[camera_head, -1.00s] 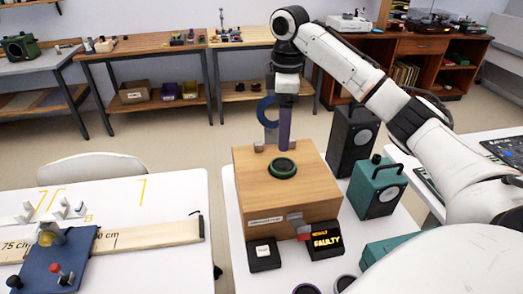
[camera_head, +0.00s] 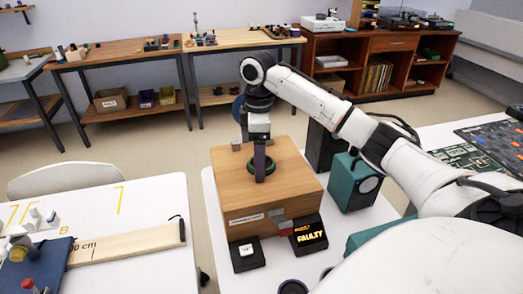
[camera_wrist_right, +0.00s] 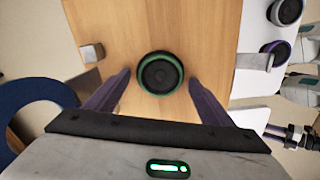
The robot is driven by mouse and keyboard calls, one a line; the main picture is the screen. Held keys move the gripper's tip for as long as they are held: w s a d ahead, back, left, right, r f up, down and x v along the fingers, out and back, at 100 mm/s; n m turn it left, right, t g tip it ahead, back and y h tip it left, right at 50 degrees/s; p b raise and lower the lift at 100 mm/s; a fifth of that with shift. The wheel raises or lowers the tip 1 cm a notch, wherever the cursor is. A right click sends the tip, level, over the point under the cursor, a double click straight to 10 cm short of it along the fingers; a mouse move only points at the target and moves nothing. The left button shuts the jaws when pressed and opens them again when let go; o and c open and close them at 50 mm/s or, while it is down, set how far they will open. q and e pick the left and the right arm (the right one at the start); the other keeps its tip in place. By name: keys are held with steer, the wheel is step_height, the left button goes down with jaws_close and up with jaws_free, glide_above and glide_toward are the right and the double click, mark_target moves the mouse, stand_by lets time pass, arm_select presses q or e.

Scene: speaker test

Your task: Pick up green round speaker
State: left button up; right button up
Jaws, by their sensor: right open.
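The green round speaker (camera_head: 236,164) lies on top of a wooden box (camera_head: 228,191). It is a black disc with a green rim, and my right gripper partly hides it in the head view. In the right wrist view the speaker (camera_wrist_right: 160,73) is whole and sits between and just beyond the two purple fingertips. My right gripper (camera_wrist_right: 155,88) is open and empty, pointing down over the box, with a finger on each side of the speaker. In the head view my right gripper (camera_head: 260,172) comes down in front of the speaker. My left gripper is not in view.
A teal speaker cabinet (camera_head: 352,186) and a dark cabinet (camera_head: 322,150) stand close on the right. Grey clips edge the box top.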

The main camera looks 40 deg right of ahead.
steer(key=shift+r, duration=0.1)
steer(key=c, duration=1.4)
